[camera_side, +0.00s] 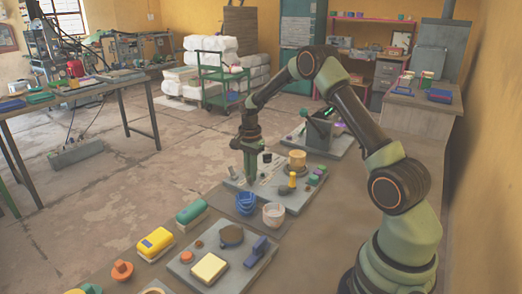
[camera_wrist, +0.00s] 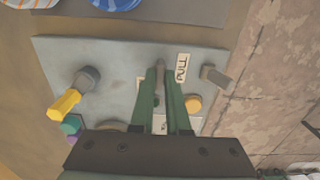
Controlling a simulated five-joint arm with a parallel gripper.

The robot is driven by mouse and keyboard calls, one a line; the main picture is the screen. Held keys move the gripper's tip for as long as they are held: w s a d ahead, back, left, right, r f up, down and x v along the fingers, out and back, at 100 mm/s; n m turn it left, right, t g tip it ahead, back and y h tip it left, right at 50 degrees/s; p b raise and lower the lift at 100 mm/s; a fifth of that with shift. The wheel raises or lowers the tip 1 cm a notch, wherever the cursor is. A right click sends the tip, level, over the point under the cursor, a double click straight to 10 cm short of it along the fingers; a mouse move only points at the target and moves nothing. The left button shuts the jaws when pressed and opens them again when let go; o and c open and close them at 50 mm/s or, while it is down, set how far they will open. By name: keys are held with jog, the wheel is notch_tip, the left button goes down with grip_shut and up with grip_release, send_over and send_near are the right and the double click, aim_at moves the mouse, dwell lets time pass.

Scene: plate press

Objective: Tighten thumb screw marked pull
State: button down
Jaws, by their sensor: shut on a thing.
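The PULL label (camera_wrist: 182,67) is a pale tag with dark letters on the grey plate (camera_wrist: 120,55). A small grey upright piece, seemingly the thumb screw (camera_wrist: 160,66), stands just left of the label in the wrist view. My gripper (camera_wrist: 160,78) has its two green fingers closed together on this piece, and they hide its lower part. In the side view my gripper (camera_side: 250,178) points down at the left part of the grey plate (camera_side: 298,203). The thumb screw and label cannot be made out there.
A yellow-handled lever (camera_wrist: 66,101), an orange knob (camera_wrist: 193,104) and a grey block (camera_wrist: 215,76) surround my fingers on the plate.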

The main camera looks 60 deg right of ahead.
dwell(0.4)
jog(key=c, duration=0.9)
grip_release()
jog(key=shift+r, duration=0.1)
notch_tip(320, 180, up, 12)
